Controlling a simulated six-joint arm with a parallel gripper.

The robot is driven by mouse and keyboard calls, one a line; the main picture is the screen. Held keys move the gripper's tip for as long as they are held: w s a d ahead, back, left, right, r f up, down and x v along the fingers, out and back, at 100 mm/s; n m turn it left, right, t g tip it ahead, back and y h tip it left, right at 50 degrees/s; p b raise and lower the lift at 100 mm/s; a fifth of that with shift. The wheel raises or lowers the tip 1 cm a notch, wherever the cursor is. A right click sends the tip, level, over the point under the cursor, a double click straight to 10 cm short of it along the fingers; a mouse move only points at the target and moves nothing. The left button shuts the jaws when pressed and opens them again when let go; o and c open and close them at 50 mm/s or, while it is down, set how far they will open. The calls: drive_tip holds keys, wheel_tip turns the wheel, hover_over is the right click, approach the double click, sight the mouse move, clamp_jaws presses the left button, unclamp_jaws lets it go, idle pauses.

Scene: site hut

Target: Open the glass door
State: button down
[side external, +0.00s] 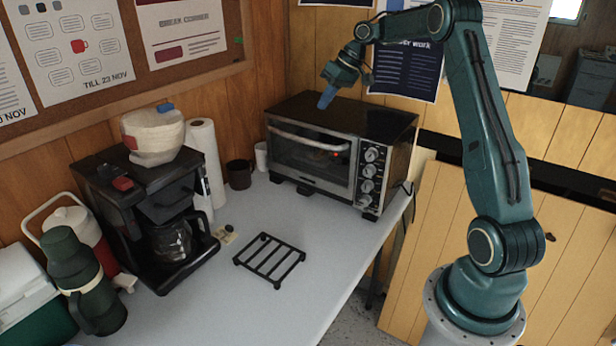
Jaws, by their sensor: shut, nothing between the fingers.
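The glass door (308,163) is on the front of a black and silver toaster oven (350,110) at the back of the table. It looks closed, with a bar handle (305,137) across its top edge. A small orange glow shows behind the glass. My gripper (326,101) is shut and empty. It points down over the oven's top, above the door handle in the picture. I cannot tell whether it touches the oven.
A black metal rack (269,260) lies on the grey table (335,245) in front of the oven. A coffee maker (135,200), paper towel roll (207,165), dark mug (239,174) and green flask (90,285) stand left. The tabletop around the rack is mostly clear.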

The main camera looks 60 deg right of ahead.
drive_tip(key=x, duration=0.9)
drive_tip(key=shift+f, duration=0.2)
drive_tip(key=shift+w+a, duration=0.15)
drive_tip(key=shift+a, duration=0.05)
